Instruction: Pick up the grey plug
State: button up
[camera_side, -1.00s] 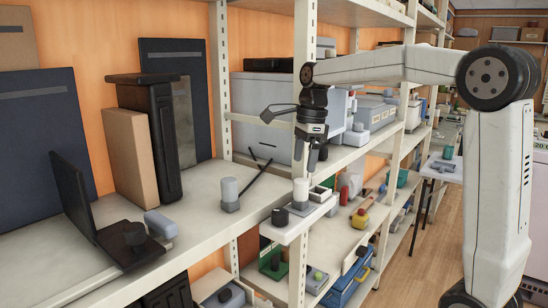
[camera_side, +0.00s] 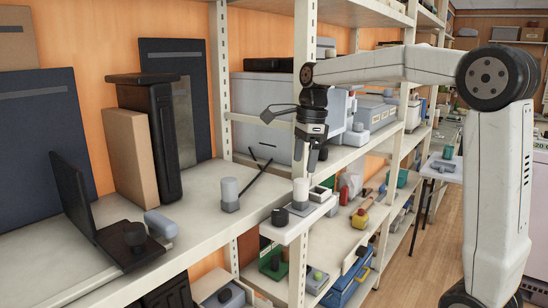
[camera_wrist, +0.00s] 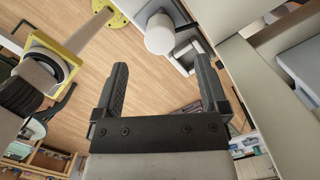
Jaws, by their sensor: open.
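A pale cylinder (camera_side: 300,190) on a greyer base stands upright on a small white ledge (camera_side: 284,237) in the side view. I cannot tell which piece is the grey plug. My gripper (camera_side: 311,160) points down above the ledge, apart from everything on it. In the wrist view my gripper (camera_wrist: 162,63) has its two fingers spread with nothing between them. A pale cylinder (camera_wrist: 160,34) shows beyond the fingertips.
A black knob (camera_side: 280,216) and an open white box (camera_side: 320,194) share the ledge. A white shelf post (camera_side: 298,90) rises close to my gripper. A dark rod (camera_side: 257,182) leans by the shelf cylinder. A blue-grey rounded block (camera_side: 160,223) lies farther left.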

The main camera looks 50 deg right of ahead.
jog(key=shift+w+a, duration=0.1)
jog(key=w+a+r+n, duration=0.1)
jog(key=w+a+n, duration=0.1)
jog(key=w+a, duration=0.45)
jog(key=r+n+h, duration=0.1)
jog(key=n, duration=0.1)
send_over(229, 180)
jog(key=shift+s+r+g, duration=0.1)
jog(key=shift+g, duration=0.3)
jog(key=shift+w+f, duration=0.2)
jog(key=shift+f, duration=3.7)
grip_shut()
